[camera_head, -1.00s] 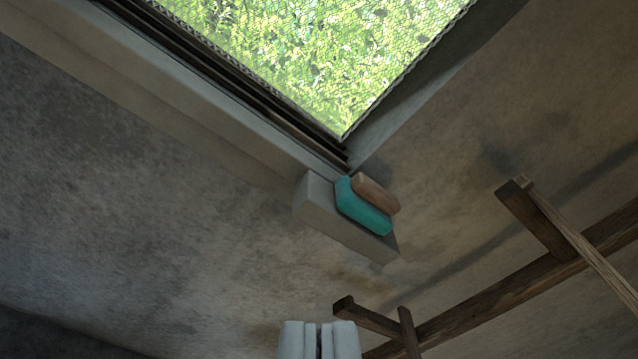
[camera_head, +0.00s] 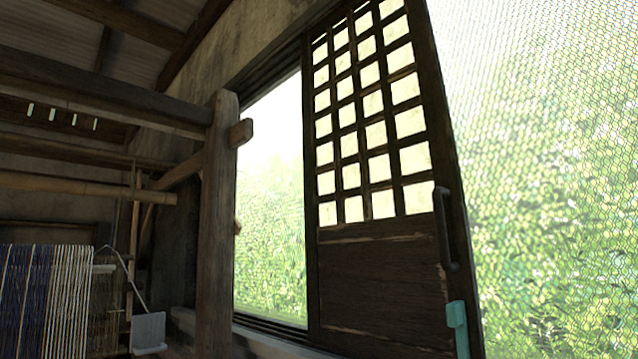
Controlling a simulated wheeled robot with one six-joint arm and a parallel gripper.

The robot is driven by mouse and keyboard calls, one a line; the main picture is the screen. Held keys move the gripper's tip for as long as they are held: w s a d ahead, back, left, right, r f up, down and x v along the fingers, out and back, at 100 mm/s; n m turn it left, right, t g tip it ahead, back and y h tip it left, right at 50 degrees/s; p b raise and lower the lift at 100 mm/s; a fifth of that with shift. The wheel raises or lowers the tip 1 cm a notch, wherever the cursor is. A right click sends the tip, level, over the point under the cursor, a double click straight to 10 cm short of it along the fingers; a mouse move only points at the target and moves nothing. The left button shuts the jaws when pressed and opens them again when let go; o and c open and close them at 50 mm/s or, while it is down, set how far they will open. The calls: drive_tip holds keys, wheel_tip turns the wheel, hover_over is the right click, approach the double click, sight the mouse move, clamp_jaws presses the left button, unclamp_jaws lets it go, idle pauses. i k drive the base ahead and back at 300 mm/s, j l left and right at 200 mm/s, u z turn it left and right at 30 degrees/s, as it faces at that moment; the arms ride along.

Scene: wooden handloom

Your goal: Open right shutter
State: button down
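A dark wooden sliding shutter (camera_head: 375,270) stands in the window, with a lattice of bright panes above and a solid plank panel below. A dark vertical handle (camera_head: 445,228) is fixed near its right edge. A small teal piece (camera_head: 457,315) shows at the lower right edge of the shutter; I cannot tell what it is. Bright openings show on both sides of this shutter. I cannot tell whether it is the right shutter. My gripper is not in view now.
A thick wooden loom post (camera_head: 217,225) stands left of the shutter, with beams (camera_head: 100,100) running left from it. Striped woven cloth (camera_head: 45,300) hangs at lower left. A grey block (camera_head: 148,333) is near it. Mesh (camera_head: 550,180) fills the right opening.

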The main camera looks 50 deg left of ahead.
sight(388, 242)
drive_tip(key=u, duration=1.05)
